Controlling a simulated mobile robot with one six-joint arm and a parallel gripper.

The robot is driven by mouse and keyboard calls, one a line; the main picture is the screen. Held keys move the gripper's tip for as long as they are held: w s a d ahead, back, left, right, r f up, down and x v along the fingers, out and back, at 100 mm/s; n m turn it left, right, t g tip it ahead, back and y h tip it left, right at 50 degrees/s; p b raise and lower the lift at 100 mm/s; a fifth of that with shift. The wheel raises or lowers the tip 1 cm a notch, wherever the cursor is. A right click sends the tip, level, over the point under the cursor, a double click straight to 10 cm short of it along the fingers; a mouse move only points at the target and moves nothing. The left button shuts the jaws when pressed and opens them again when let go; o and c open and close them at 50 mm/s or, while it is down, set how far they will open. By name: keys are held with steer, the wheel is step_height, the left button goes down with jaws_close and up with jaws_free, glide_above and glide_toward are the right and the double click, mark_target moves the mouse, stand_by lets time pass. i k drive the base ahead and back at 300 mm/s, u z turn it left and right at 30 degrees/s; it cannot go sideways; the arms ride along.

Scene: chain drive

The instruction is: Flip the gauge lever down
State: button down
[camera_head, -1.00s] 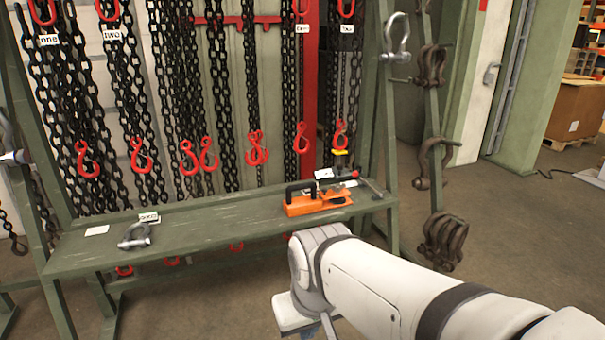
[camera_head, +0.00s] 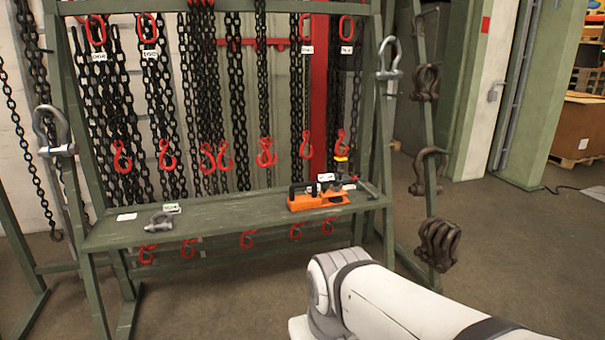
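An orange device (camera_head: 318,201) with black parts on top lies on the right half of the green bench (camera_head: 235,213). A thin bar with a dark end (camera_head: 362,184) sits at its right, near the bench's right end. I cannot tell from here which part is the gauge lever or how it stands. My white arm reaches in from the lower right, in front of the bench and apart from it.
A grey shackle (camera_head: 159,222) and a white card (camera_head: 127,217) lie on the bench's left. Black chains with red hooks (camera_head: 166,156) hang behind it. Large shackles (camera_head: 438,243) hang on the right post. Floor (camera_head: 515,260) is clear at right.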

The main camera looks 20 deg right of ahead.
mark_target(358, 174)
steer(key=z, duration=0.4)
steer(key=i, duration=0.55)
steer(key=z, duration=0.85)
steer(key=i, duration=2.5)
steer(key=u, duration=1.1)
steer(key=i, duration=0.25)
steer(key=u, duration=0.15)
